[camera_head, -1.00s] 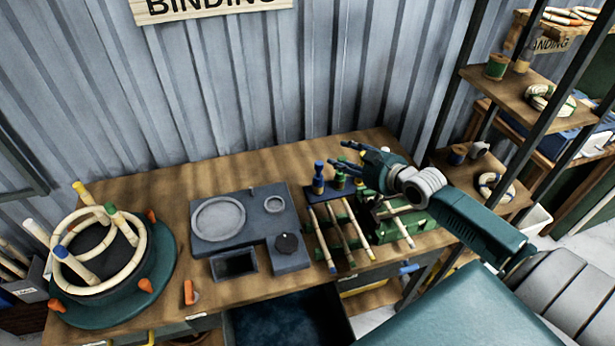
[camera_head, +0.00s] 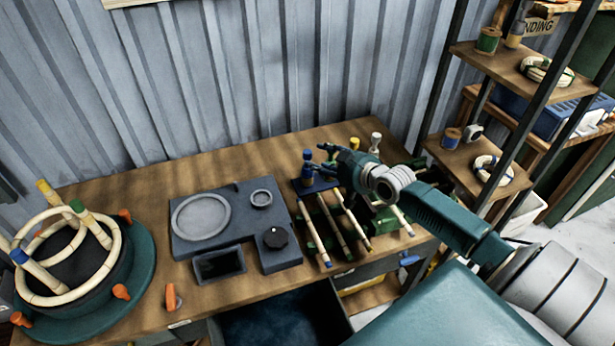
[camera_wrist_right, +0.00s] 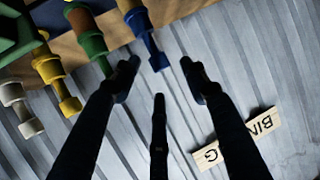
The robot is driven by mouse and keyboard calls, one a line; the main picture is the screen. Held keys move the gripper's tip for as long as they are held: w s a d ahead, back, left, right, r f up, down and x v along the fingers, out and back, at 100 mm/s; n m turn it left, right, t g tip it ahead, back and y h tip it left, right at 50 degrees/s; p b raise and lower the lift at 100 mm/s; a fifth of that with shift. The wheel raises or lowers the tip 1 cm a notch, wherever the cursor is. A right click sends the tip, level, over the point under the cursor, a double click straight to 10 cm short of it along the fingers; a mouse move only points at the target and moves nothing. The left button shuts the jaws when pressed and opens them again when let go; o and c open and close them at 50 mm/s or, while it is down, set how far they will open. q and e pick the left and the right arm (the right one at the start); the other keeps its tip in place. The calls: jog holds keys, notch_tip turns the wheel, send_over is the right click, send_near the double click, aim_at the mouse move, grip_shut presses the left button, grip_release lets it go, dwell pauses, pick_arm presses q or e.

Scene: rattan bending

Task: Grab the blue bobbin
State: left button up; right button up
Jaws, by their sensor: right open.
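The blue bobbin (camera_head: 307,170) stands upright on a small dark blue stand (camera_head: 318,186) on the wooden workbench. It also shows at the top of the right wrist view (camera_wrist_right: 146,34). My right gripper (camera_head: 328,152) is open and empty, just to the right of the blue bobbin. In the wrist view its fingers (camera_wrist_right: 157,82) are spread, with the blue bobbin beyond the tips and not between them. A green bobbin (camera_wrist_right: 91,42) is beside the blue one; in the head view my gripper mostly covers it. My left gripper is not in view.
Yellow (camera_head: 355,143) and white (camera_head: 376,140) bobbins stand further right in the row. Several rattan sticks (camera_head: 328,228) lie in front of the stand. A grey fixture (camera_head: 236,230) sits to the left. A metal shelf rack (camera_head: 455,80) rises at the right, near my arm.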

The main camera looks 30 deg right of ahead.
aim_at(311, 155)
jog(key=shift+x, duration=1.05)
jog(key=shift+w+f, duration=0.1)
jog(key=shift+w, duration=0.45)
jog(key=x, duration=0.3)
jog(key=shift+w+f, duration=0.15)
jog(key=shift+w, duration=0.05)
jog(key=shift+w+f, duration=0.2)
jog(key=shift+w, duration=0.25)
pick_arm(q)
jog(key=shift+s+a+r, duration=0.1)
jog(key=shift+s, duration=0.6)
pick_arm(e)
jog(key=shift+s, duration=0.15)
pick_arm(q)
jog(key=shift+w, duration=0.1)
pick_arm(e)
grip_shut()
